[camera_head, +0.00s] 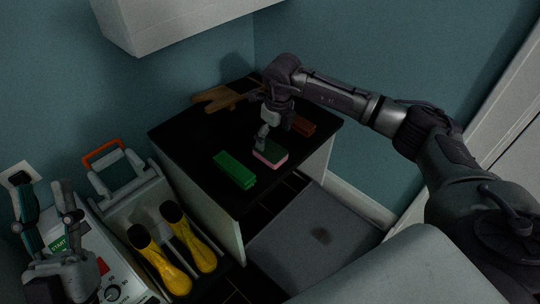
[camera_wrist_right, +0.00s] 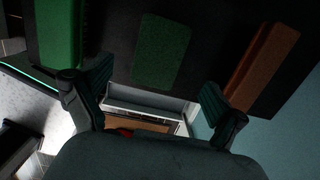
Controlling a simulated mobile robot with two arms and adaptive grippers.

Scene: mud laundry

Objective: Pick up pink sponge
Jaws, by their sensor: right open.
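The pink sponge (camera_head: 271,157) lies on the black countertop (camera_head: 190,137), with a dark green top and a pink edge. In the right wrist view a green top face (camera_wrist_right: 160,52), apparently this sponge's, lies beyond the fingertips. My right gripper (camera_head: 263,140) is just above the sponge in the head view, partly covering its far end. In the wrist view its fingers (camera_wrist_right: 155,90) are spread with nothing between them. Whether they touch the sponge is hard to tell. My left gripper (camera_head: 47,205) is at the lower left, away from the counter, with its fingers apart and empty.
A green block (camera_head: 235,170) lies left of the sponge and a brown block (camera_head: 303,125) right of it. Tan gloves (camera_head: 217,99) are at the back. Yellow-and-black boots (camera_head: 160,262) and an orange-handled caddy (camera_head: 104,155) stand left. A wall cabinet (camera_head: 180,20) hangs above.

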